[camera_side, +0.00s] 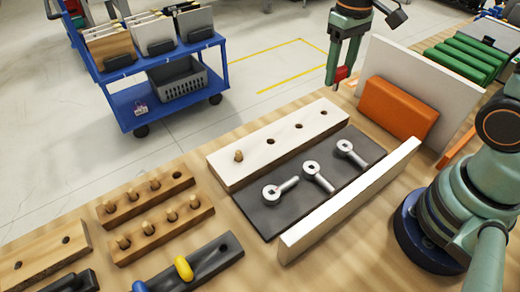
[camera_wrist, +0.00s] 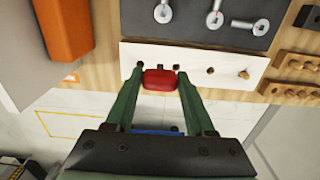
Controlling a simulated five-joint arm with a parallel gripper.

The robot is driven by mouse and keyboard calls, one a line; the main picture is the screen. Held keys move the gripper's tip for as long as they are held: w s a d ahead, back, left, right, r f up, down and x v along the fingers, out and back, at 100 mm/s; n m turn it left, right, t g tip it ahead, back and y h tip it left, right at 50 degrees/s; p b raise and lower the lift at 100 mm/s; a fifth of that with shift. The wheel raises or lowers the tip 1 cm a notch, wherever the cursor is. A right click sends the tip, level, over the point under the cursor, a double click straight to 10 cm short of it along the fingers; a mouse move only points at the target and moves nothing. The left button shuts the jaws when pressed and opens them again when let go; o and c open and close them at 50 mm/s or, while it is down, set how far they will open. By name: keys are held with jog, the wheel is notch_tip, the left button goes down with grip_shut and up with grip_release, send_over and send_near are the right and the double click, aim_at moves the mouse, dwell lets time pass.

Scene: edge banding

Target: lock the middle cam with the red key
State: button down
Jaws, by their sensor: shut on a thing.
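My gripper (camera_side: 338,74) is shut on the red key (camera_wrist: 160,80). It holds the key in the air near the far right end of the white drilled board. The key's red handle (camera_side: 341,73) shows between the fingers in the side view; its tip is hard to make out. The middle cam (camera_side: 313,170) is a silver ring with a square socket and a lever, lying on the dark plate (camera_side: 265,219) between two like cams. It also shows at the top of the wrist view (camera_wrist: 214,19). My gripper is well apart from it.
The white board (camera_side: 219,165) has one wooden peg (camera_side: 238,156) and several holes. A white strip (camera_side: 350,200) runs along the plate's near side. An orange block (camera_side: 397,108) stands right of the plate against a white panel (camera_side: 425,75). Pegged wooden racks (camera_side: 160,234) lie left.

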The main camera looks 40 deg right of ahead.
jog(key=s+a+f, duration=0.3)
jog(key=a, duration=0.2)
jog(key=s+a+f, duration=0.3)
jog(key=a, duration=0.3)
send_over(313, 170)
jog(key=shift+w+d+f, duration=0.1)
jog(key=shift+w+f, duration=0.1)
jog(key=shift+f, duration=1.15)
jog(key=shift+w+f, duration=0.15)
jog(key=shift+f, duration=1.2)
jog(key=shift+f, duration=1)
jog(key=n, duration=0.4)
jog(key=shift+s+n, duration=0.1)
jog(key=shift+n, duration=0.3)
jog(key=n, duration=0.4)
jog(key=shift+s+d+n, duration=0.1)
jog(key=shift+n, duration=0.3)
